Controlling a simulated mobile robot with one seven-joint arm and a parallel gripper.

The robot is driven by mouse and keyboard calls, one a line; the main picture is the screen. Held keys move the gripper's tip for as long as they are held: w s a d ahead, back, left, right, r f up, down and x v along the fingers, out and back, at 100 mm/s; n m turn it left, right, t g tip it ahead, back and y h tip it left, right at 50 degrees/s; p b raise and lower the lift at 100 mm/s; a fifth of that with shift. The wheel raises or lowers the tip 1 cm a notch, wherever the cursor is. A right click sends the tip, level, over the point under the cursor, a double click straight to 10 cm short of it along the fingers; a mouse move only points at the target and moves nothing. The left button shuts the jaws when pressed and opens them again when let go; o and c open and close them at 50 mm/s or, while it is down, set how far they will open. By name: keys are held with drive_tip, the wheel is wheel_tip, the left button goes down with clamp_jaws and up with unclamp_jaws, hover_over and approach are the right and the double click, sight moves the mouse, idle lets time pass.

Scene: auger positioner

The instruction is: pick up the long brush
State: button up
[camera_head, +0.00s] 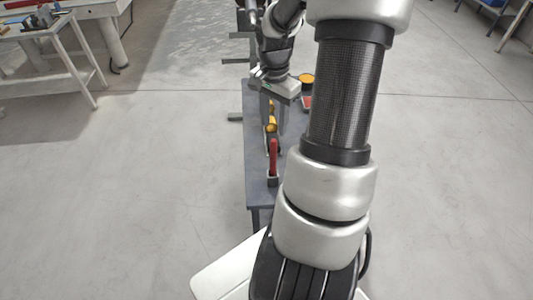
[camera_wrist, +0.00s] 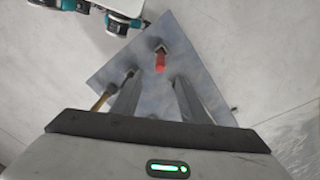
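A red-handled object (camera_wrist: 160,62) is ahead of the fingertips, near the table corner. In the head view my gripper (camera_head: 281,104) is above the table, beside a yellow object (camera_head: 271,124). The red object (camera_head: 273,158) stands nearer. My arm hides part of the table.
The narrow grey table (camera_head: 258,195) has a yellow round item (camera_head: 306,78) and a red item (camera_head: 306,103) on its right side. A workbench with tools (camera_head: 40,30) stands at far left. The floor left of the table is clear.

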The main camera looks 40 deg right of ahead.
sight(273, 163)
wheel_tip(273, 163, down, 16)
drive_tip(key=shift+s+r, duration=0.15)
clamp_jaws()
idle(0.5)
